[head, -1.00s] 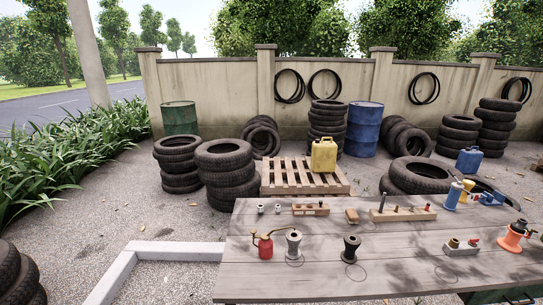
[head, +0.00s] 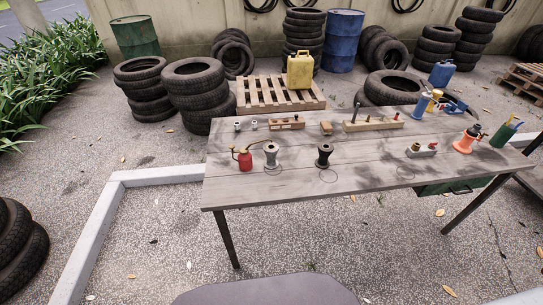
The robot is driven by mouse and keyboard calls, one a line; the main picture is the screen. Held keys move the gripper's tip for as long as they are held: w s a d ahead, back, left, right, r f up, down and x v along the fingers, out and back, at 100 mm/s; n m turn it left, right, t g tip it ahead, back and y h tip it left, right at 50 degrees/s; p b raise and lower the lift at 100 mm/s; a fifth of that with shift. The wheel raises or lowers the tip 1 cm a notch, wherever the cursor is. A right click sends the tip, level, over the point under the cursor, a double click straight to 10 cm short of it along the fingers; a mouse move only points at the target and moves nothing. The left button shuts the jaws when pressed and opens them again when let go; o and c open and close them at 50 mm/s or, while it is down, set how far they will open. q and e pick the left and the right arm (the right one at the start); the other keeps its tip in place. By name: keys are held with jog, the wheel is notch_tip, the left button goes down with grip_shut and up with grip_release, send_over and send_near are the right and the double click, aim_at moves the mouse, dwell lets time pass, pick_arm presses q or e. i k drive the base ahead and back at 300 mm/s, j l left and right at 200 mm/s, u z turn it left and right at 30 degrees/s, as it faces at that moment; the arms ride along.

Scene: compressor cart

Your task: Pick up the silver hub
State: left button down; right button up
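A silver hub (head: 271,156), spool-shaped with a wider top and base, stands upright near the front left of the wooden table (head: 300,185). A similar dark hub (head: 324,155) stands to its right. A red oil can (head: 245,160) with a thin spout stands just left of the silver hub, and its spout reaches toward the hub's top. Neither of my grippers shows in the head view.
Two small metal pieces (head: 254,125) and wooden blocks with parts (head: 373,124) sit along the table's back. A blue tool (head: 423,105), an orange item (head: 467,139) and a green can (head: 503,133) are at the right. Open gravel lies before the table; a concrete kerb (head: 95,240) runs at left.

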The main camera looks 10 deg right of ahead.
aim_at(270, 150)
jog(key=k+j+u, duration=0.2)
jog(key=k+j, duration=0.15)
jog(key=k+j+u, duration=0.25)
jog(key=j, duration=0.3)
jog(key=k+l, duration=0.05)
jog(key=k, duration=0.05)
